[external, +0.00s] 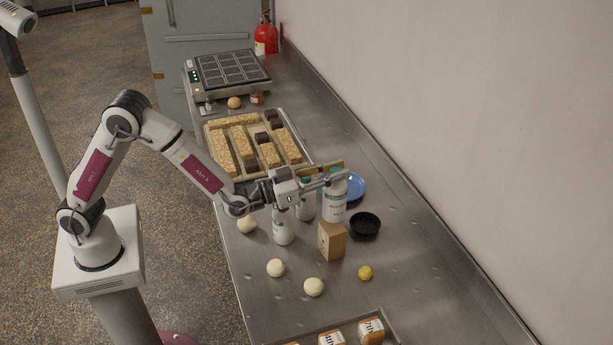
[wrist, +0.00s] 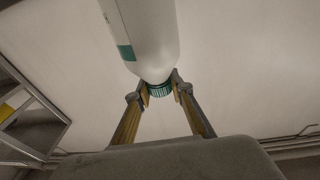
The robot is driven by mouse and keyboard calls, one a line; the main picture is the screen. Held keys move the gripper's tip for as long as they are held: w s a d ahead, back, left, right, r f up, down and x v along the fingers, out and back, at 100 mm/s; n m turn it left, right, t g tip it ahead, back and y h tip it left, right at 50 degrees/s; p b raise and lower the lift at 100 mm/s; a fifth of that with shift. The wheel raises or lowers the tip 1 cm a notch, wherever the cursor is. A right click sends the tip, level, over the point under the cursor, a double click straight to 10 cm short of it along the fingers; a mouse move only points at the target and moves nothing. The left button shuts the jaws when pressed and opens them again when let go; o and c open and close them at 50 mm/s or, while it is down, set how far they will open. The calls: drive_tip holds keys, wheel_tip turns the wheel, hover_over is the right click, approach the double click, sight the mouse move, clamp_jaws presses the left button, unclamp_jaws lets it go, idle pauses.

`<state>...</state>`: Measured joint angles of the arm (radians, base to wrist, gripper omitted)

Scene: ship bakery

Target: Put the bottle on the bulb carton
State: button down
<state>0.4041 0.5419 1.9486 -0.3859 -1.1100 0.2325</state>
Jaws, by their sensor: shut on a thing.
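My gripper (external: 335,174) is shut on the teal cap of a white bottle (external: 334,203). The bottle hangs upright below the fingers, with its base right at the top of the brown bulb carton (external: 331,242) in the external view. I cannot tell whether the base touches the carton. In the wrist view, the fingertips (wrist: 160,88) are on either side of the cap and the white bottle body (wrist: 147,40) fills the top middle. The carton stands upright on the steel counter and is not in the wrist view.
Two similar white bottles (external: 283,228) (external: 306,207) stand left of the carton. A black bowl (external: 365,227) and blue plate (external: 357,188) are to its right and behind. Pale balls (external: 276,268) and a yellow ball (external: 365,272) lie in front. A filled tray (external: 211,135) is farther back.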

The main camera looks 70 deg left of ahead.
drive_tip(key=shift+r, duration=0.1)
drive_tip(key=shift+f, duration=2.05)
drive_tip(key=c, duration=1.8)
unclamp_jaws()
drive_tip(key=shift+f, duration=0.1)
drive_tip(key=shift+r, duration=0.2)
drive_tip(key=shift+s+a+f, duration=0.1)
drive_tip(key=shift+s+f, duration=0.2)
drive_tip(key=shift+s, duration=1.7)
drive_tip(key=shift+s+a+f, duration=0.15)
drive_tip(key=shift+s+f, duration=0.15)
drive_tip(key=shift+s, duration=1.65)
drive_tip(key=shift+s+a+f, duration=0.1)
drive_tip(key=shift+s+f, duration=0.2)
drive_tip(key=shift+s, duration=1.7)
